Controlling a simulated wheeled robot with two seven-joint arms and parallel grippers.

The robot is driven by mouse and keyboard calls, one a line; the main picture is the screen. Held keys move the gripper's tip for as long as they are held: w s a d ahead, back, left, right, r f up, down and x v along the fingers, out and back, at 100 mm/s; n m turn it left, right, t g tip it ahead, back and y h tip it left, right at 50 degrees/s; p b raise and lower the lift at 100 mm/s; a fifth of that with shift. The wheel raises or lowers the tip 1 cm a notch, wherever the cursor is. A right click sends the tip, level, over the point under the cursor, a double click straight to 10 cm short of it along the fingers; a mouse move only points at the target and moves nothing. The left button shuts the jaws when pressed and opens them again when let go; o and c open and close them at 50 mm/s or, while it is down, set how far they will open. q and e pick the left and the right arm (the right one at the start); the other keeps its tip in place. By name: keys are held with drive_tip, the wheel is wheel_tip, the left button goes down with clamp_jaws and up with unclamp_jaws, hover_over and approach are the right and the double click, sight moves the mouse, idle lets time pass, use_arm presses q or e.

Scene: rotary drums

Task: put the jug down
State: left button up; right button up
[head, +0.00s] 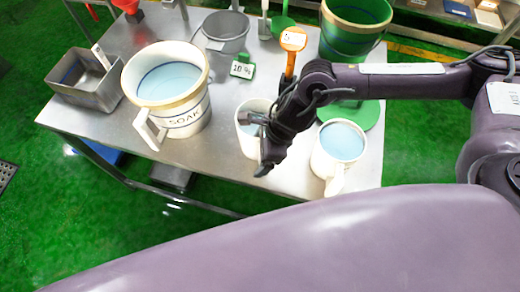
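A small white jug (247,140) is upright at the front middle of the metal table (215,160). My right gripper (262,145) is at its right side and appears closed on it. The handle is hidden behind the fingers. I cannot tell whether the jug's base touches the table. A second white jug (340,150), with pale blue liquid and a handle toward me, stands to the right. My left gripper is not in view.
A large white SOAK tub (190,122) with blue liquid stands left of the jug. A metal tray (88,90), a grey pot (225,35), a "10 %" sign (242,70), an orange "5" marker (293,40) and a green bucket (350,35) are around it.

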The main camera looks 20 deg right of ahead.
drive_tip(key=b+v, duration=0.1)
drive_tip(key=v, duration=1.1)
drive_tip(key=shift+r, duration=0.1)
drive_tip(key=shift+s, duration=0.15)
